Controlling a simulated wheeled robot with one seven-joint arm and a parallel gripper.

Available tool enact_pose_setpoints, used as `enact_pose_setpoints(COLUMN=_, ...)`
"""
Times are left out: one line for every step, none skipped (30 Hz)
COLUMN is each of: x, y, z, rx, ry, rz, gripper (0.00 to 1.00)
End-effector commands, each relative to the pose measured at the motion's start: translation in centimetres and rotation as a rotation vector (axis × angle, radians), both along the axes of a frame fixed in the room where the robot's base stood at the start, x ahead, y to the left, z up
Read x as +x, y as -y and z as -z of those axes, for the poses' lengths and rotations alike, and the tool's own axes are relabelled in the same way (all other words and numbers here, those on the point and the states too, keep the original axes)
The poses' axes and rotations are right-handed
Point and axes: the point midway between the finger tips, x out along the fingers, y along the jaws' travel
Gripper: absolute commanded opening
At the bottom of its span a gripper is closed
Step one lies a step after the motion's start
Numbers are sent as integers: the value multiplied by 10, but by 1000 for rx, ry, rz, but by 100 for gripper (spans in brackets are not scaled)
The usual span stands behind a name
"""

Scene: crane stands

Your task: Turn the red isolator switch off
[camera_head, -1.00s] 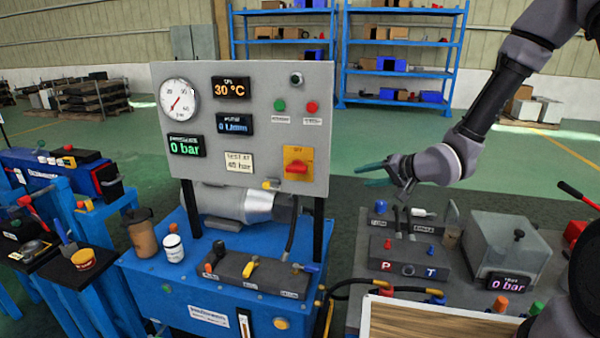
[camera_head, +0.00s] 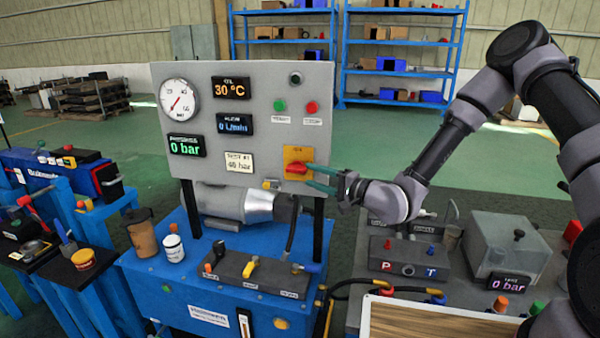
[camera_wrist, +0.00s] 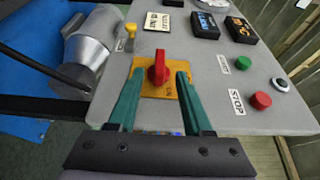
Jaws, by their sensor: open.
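The red isolator switch (camera_head: 297,169) is a red rotary handle on a yellow plate (camera_head: 298,153) at the lower right of the grey panel. In the head view its handle lies roughly level across the plate. My gripper (camera_head: 308,178) is at the panel's right edge with its green fingers pointing left at the switch. In the wrist view the red handle (camera_wrist: 159,68) stands between the two open fingers of my gripper (camera_wrist: 156,80), one on each side with a gap. I cannot tell whether the fingertips touch the plate.
The grey panel (camera_head: 215,100) carries a gauge, displays, and green and red buttons. A small yellow lever (camera_head: 271,184) sits just left below the switch. The blue bench (camera_head: 190,285) is below, with a cup and a jar. A grey valve table (camera_head: 440,270) stands right.

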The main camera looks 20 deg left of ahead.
Motion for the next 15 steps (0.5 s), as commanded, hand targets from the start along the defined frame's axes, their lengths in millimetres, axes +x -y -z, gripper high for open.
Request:
enact_pose_setpoints(x=4, y=-10, z=0, rx=-1, ry=2, rz=-2, gripper=50)
enact_pose_setpoints(x=5, y=-15, z=0, rx=0, ry=1, rz=-3, gripper=50)
enact_pose_setpoints(x=8, y=-22, z=0, rx=-1, ry=2, rz=-2, gripper=50)
enact_pose_setpoints(x=9, y=-26, z=0, rx=-1, ry=2, rz=-3, gripper=50)
enact_pose_setpoints(x=11, y=-30, z=0, rx=-2, ry=1, rz=-2, gripper=50)
enact_pose_setpoints(x=14, y=-34, z=0, rx=-2, ry=1, rz=-1, gripper=50)
enact_pose_setpoints(x=15, y=-37, z=0, rx=-1, ry=1, rz=-1, gripper=50)
enact_pose_setpoints(x=16, y=-40, z=0, rx=-1, ry=1, rz=-1, gripper=50)
enact_pose_setpoints(x=18, y=-43, z=0, rx=-1, ry=1, rz=0, gripper=50)
enact_pose_setpoints(x=19, y=-44, z=0, rx=-1, ry=1, rz=0, gripper=50)
enact_pose_setpoints(x=19, y=-46, z=0, rx=-1, ry=1, rz=0, gripper=50)
enact_pose_setpoints(x=19, y=-47, z=0, rx=-2, ry=0, rz=0, gripper=50)
enact_pose_setpoints(x=20, y=-48, z=0, rx=-2, ry=0, rz=0, gripper=50)
enact_pose_setpoints(x=20, y=-48, z=0, rx=-2, ry=-1, rz=0, gripper=50)
enact_pose_setpoints(x=20, y=-48, z=0, rx=-2, ry=-1, rz=0, gripper=50)
